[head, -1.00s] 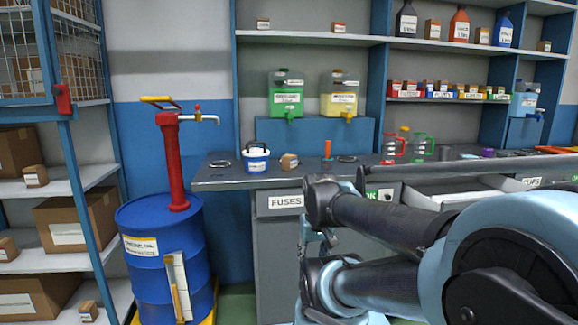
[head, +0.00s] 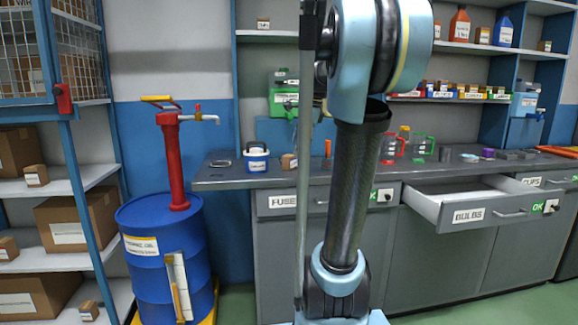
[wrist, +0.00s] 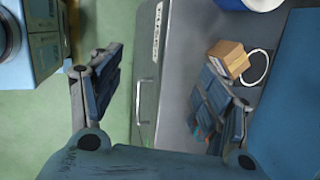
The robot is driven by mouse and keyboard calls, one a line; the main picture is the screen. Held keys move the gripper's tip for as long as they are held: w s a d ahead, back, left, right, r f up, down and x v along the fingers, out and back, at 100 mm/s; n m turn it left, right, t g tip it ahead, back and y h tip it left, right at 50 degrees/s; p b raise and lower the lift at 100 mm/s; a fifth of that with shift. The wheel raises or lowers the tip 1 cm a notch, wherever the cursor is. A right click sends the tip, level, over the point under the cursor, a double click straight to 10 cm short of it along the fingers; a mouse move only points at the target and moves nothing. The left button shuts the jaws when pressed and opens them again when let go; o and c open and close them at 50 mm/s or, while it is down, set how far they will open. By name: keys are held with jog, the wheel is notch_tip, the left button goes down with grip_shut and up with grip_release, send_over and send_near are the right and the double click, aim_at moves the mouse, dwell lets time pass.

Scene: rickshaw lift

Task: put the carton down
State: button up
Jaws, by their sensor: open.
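A small brown carton (head: 289,161) stands on the grey counter (head: 235,180), just right of a white and blue tub (head: 257,158). The wrist view shows the carton (wrist: 229,58) beside a pale ring outline (wrist: 257,66) on the counter, partly overlapping it in the picture. My gripper (wrist: 165,70) is open, with its fingers wide apart and nothing between them. Its right finger appears right below the carton in that view; I cannot tell whether they touch. In the head view my raised arm hides most of the gripper.
An open drawer labelled BULBS (head: 468,208) juts out at the right. A blue drum with a red pump (head: 160,258) stands at the left, near shelves of cartons. Green and yellow canisters stand above the counter, partly hidden now. An orange cylinder (head: 327,147) is near the carton.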

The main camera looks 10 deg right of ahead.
jog(key=w+d+r+m, duration=0.3)
jog(key=w+r+m, duration=0.45)
jog(key=w, duration=0.45)
send_near(290, 155)
jog(key=shift+y, duration=0.4)
jog(key=x, duration=0.3)
jog(key=s+x, duration=0.1)
jog(key=x, duration=0.1)
jog(key=shift+w+f, duration=0.1)
jog(key=shift+f, duration=0.35)
jog(key=shift+w+x, duration=0.15)
jog(key=shift+x, duration=1.15)
jog(key=shift+w+x, duration=0.15)
jog(key=shift+x, duration=1.15)
jog(key=shift+d, duration=0.15)
jog(key=c, duration=1.2)
jog(key=shift+c, duration=0.2)
